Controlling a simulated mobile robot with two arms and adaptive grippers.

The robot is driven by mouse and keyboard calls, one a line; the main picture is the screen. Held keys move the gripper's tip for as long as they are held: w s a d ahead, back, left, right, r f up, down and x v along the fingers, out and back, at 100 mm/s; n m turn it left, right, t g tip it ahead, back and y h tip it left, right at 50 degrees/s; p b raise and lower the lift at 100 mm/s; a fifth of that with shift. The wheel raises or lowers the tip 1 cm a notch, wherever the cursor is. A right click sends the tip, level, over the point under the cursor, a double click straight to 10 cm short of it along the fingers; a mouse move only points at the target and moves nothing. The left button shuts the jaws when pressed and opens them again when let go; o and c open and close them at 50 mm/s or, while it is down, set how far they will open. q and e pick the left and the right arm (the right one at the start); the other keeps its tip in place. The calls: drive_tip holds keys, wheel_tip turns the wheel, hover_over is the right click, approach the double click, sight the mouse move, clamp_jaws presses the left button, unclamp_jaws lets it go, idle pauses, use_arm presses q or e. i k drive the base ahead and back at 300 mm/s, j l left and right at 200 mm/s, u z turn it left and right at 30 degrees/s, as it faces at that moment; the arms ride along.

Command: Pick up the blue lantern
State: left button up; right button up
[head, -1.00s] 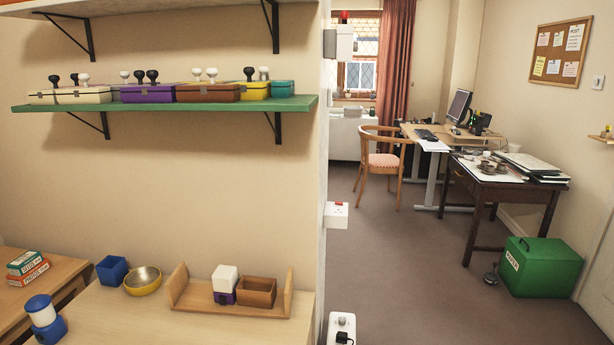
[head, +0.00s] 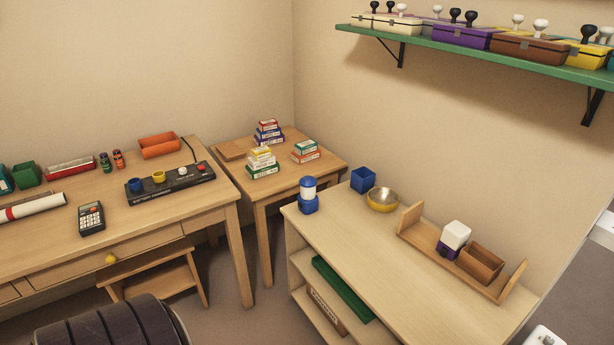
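The blue lantern (head: 308,196) stands upright in the head view, on the left end of the light wood shelf unit's top (head: 375,258). It has a blue base, a pale middle and a blue cap. Nothing touches it. Neither of my grippers shows in this view.
A blue box (head: 363,180), a yellow-sided metal bowl (head: 383,199) and a wooden rack (head: 448,262) stand on the same top. A small table (head: 310,177) with boxes and a desk (head: 60,240) stand to the left. A green wall shelf (head: 480,50) hangs above. A dark ribbed object (head: 110,325) fills the bottom left.

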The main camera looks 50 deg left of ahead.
sight(308, 198)
drive_tip(key=u, duration=1.5)
